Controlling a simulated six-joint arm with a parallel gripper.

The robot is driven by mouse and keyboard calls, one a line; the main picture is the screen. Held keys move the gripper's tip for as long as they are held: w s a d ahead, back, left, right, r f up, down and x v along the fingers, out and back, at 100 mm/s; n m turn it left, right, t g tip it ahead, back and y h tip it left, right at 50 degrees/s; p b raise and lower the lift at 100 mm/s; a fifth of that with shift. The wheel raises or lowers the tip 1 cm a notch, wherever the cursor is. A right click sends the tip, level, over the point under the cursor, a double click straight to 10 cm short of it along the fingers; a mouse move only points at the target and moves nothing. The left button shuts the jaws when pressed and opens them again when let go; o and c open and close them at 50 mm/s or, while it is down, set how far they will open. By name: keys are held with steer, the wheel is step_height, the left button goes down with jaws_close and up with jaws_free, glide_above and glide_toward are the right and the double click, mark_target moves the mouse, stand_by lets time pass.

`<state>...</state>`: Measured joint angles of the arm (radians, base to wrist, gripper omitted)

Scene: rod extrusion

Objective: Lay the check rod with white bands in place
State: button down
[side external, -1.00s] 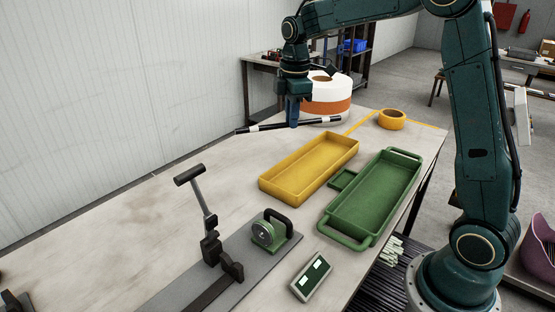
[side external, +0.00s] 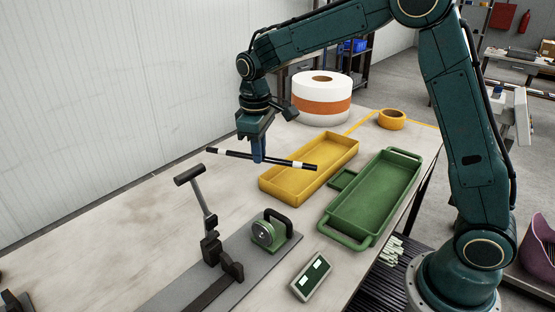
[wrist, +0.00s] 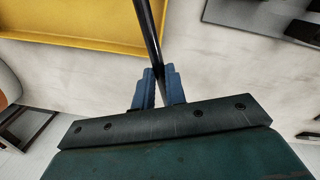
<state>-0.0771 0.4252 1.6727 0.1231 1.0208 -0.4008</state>
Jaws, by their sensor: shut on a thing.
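The check rod (side external: 283,162) is black with white bands near its ends. My gripper (side external: 258,158) is shut on it near its middle and holds it level above the table. In the side view its right end overlaps the edge of the yellow tray (side external: 275,193). In the wrist view the rod (wrist: 149,30) runs up between the blue fingers of my gripper (wrist: 158,88). The yellow tray is empty and also shows in the wrist view (wrist: 80,35). A green tray (side external: 345,232) with handles, also empty, stands right of it.
A clamp with an upright lever (side external: 203,205) and a green round gauge (side external: 268,232) stand on a grey plate (side external: 185,282) at the front. A small display box (side external: 311,277) lies beside it. A large white and orange roll (side external: 321,104) and a tape roll (side external: 391,119) stand behind.

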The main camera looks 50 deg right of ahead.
steer(key=s+a+r+n+g+y, duration=0.1)
steer(key=s+a+r+n, duration=0.3)
steer(key=a+r+n, duration=0.3)
steer(key=s+a+r+n, duration=0.35)
steer(key=a+r, duration=0.25)
steer(key=a, duration=0.4)
steer(key=s+a+f+n+g, duration=0.1)
steer(key=s+a+f, duration=0.1)
steer(key=a+f, duration=0.2)
steer(key=s+a+f+n+g, duration=0.1)
steer(key=s+a+f+n, duration=0.1)
steer(key=a+f, duration=0.3)
steer(key=a, duration=0.4)
steer(key=shift+s+f, duration=0.25)
steer(key=shift+a, duration=0.1)
steer(key=shift+w+f+x, duration=0.1)
steer(key=shift+w+x, duration=0.25)
steer(key=shift+x, duration=1)
steer(key=shift+w+f+x, duration=0.1)
steer(key=shift+w+x, duration=0.2)
steer(key=shift+x, duration=1.1)
steer(key=shift+w+f+x, duration=0.1)
steer(key=shift+w+x, duration=0.25)
steer(key=shift+x, duration=1)
steer(key=c, duration=1.4)
jaws_free()
